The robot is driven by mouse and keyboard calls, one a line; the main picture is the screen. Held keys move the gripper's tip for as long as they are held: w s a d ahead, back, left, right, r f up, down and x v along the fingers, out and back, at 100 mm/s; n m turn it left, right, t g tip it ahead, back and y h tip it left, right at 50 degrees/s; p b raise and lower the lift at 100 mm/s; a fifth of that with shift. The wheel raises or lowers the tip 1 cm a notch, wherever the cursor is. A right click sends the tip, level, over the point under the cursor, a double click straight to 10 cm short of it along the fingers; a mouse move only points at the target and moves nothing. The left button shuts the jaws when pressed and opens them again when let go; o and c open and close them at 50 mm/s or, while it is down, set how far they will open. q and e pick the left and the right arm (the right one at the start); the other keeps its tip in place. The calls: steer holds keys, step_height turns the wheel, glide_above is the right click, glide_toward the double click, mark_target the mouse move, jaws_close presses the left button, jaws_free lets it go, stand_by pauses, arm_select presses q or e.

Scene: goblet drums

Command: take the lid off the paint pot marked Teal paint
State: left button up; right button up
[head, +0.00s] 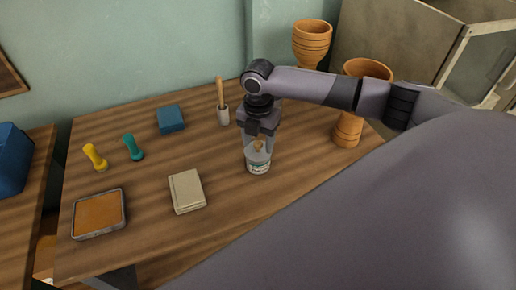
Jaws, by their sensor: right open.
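A small pale paint pot (258,167) stands upright near the middle of the wooden table, with a label too small to read. A lid with a brown knob (258,146) shows on top of it. My right gripper (259,142) points straight down over the pot, open, with its fingers around or just beside the knob. I cannot tell whether they touch it. The gripper partly hides the lid. My left gripper is out of view.
A beige block (187,191), blue block (171,119), yellow (95,157) and teal (133,148) pieces and a tray (75,223) lie left. A goblet drum (347,131) stands right.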

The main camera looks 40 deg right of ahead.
jaws_close()
steer(key=shift+r, duration=0.15)
